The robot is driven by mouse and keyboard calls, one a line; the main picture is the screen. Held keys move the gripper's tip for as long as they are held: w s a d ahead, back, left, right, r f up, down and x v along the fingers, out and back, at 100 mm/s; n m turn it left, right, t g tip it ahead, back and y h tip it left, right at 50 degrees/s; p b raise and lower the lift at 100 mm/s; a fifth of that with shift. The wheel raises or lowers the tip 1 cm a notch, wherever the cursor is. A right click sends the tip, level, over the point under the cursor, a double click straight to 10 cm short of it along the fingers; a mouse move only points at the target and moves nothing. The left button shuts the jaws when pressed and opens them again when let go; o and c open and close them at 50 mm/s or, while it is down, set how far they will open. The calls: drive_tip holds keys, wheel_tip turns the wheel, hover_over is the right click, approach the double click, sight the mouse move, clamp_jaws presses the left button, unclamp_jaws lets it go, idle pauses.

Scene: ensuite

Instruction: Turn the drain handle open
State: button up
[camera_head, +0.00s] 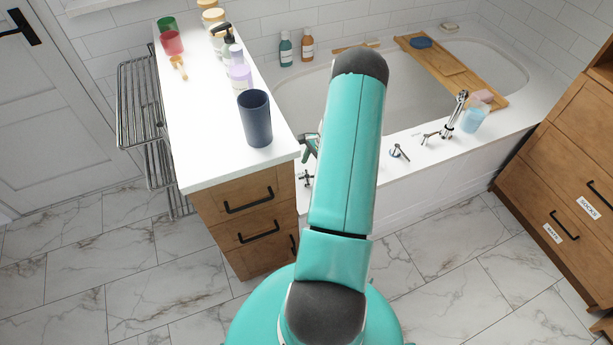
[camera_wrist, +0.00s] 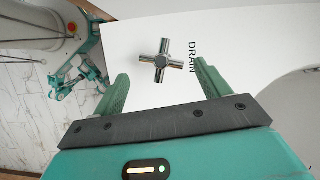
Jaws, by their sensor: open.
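The drain handle (camera_wrist: 161,61) is a chrome cross-shaped knob on the white tub ledge, with the word DRAIN printed beside it in the wrist view. In the head view the cross handle (camera_head: 306,179) shows small at the left end of the tub ledge, beside my arm. My gripper (camera_wrist: 160,85) is open, its two green fingers apart. In the wrist view the handle appears just beyond the fingertips and between their lines; nothing is between the fingers. In the head view my arm hides most of the gripper, with only a green part (camera_head: 310,146) showing.
The white counter (camera_head: 205,120) with a dark blue cup (camera_head: 255,118) stands left of my arm. Along the tub ledge to the right are a small lever (camera_head: 398,151) and a chrome faucet (camera_head: 452,118). A wooden tray (camera_head: 480,85) spans the tub. Marble floor lies clear in front.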

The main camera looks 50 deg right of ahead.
sight(307, 176)
drive_tip(key=x, duration=0.5)
drive_tip(key=shift+w+f, duration=0.1)
drive_tip(key=shift+c, duration=0.3)
